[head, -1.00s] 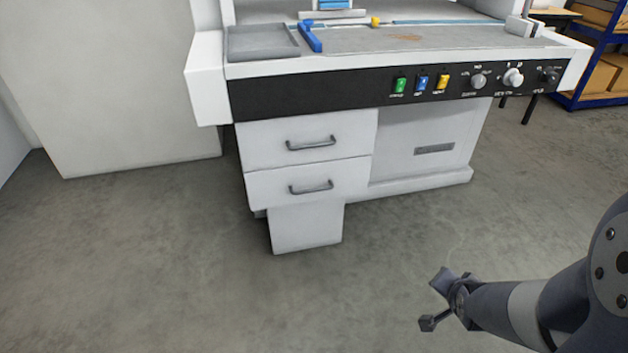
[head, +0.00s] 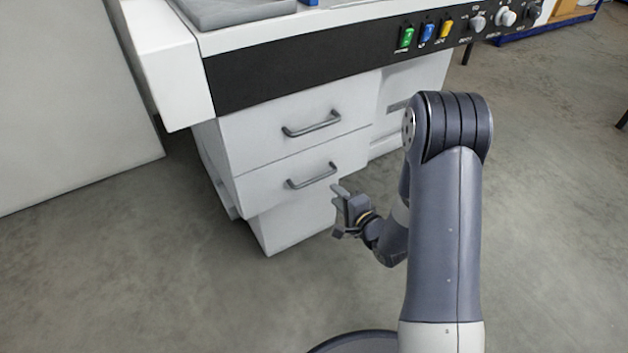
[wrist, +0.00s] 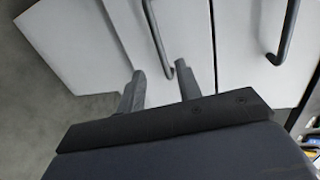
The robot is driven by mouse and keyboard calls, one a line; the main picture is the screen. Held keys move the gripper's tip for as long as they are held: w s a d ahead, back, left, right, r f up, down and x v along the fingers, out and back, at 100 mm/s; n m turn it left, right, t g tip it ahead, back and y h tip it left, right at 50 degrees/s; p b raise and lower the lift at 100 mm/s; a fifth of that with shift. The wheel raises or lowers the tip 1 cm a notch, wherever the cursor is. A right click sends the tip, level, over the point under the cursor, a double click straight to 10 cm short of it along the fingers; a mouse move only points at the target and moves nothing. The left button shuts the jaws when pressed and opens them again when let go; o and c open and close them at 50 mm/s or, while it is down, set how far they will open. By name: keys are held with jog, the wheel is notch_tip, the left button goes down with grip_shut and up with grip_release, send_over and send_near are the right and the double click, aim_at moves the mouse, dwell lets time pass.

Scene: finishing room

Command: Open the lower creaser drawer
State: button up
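The lower creaser drawer (head: 268,197) is a white front with a grey bar handle (head: 312,176), flush with the cabinet. In the wrist view the lower handle (wrist: 158,40) runs down to its bent end between and just beyond my fingertips. My gripper (head: 338,210) is in front of the drawer's right part, a little below and right of the handle. In the wrist view my gripper (wrist: 160,78) has its two fingers apart with nothing held between them. I cannot tell the exact gap to the handle.
The upper drawer (head: 290,125) is shut, with its own handle (head: 312,124); that handle also shows in the wrist view (wrist: 288,30). A white pedestal block (head: 292,222) stands below the drawers. The control panel (head: 300,75) overhangs above. Floor to the left is clear.

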jog(key=b+x, duration=0.2)
jog(key=x, duration=0.7)
jog(key=shift+c, duration=0.2)
grip_shut()
